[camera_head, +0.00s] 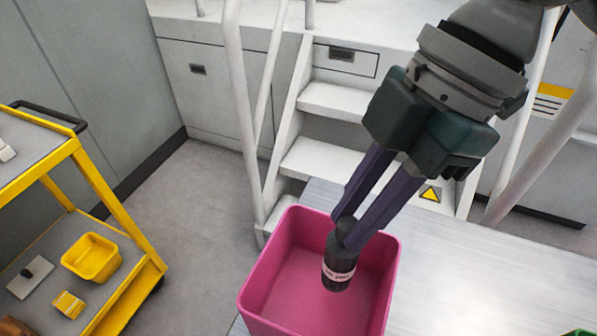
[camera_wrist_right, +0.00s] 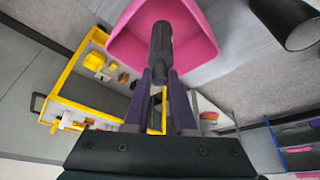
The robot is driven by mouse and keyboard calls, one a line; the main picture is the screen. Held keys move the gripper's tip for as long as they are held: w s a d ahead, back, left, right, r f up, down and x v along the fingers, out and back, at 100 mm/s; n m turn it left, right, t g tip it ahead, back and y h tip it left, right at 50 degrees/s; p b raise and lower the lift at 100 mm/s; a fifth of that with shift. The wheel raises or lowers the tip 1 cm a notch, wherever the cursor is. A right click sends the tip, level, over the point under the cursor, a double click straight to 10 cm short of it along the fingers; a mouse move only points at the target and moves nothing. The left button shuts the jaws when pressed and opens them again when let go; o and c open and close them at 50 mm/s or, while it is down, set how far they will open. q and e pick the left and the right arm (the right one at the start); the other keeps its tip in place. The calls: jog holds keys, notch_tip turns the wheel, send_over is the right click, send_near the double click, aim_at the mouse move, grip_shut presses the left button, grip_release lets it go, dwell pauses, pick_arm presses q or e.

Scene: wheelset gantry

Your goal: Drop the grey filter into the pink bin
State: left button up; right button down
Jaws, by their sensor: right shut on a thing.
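The grey filter (camera_head: 338,266) is a dark cylinder with a pale label band. My right gripper (camera_head: 348,232) is shut on its upper end, and the filter hangs down, slightly tilted, over the pink bin's opening. The pink bin (camera_head: 262,264) stands on a light metal table, and its inside looks empty where it shows. In the right wrist view the filter (camera_wrist_right: 161,45) sits between the purple fingers (camera_wrist_right: 160,84) with the pink bin (camera_wrist_right: 122,36) behind it. My left gripper is in neither view.
The metal table (camera_head: 460,265) is mostly bare right of the bin. A yellow trolley (camera_head: 110,190) with a yellow box (camera_head: 91,258) stands at the left. White steps (camera_head: 325,158) with handrails rise behind the table. Grey floor lies between trolley and table.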

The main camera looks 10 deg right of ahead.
jog(key=c, duration=0.7)
grip_release()
jog(key=shift+o, duration=0.2)
jog(key=v, duration=1)
jog(key=shift+w+f, duration=0.1)
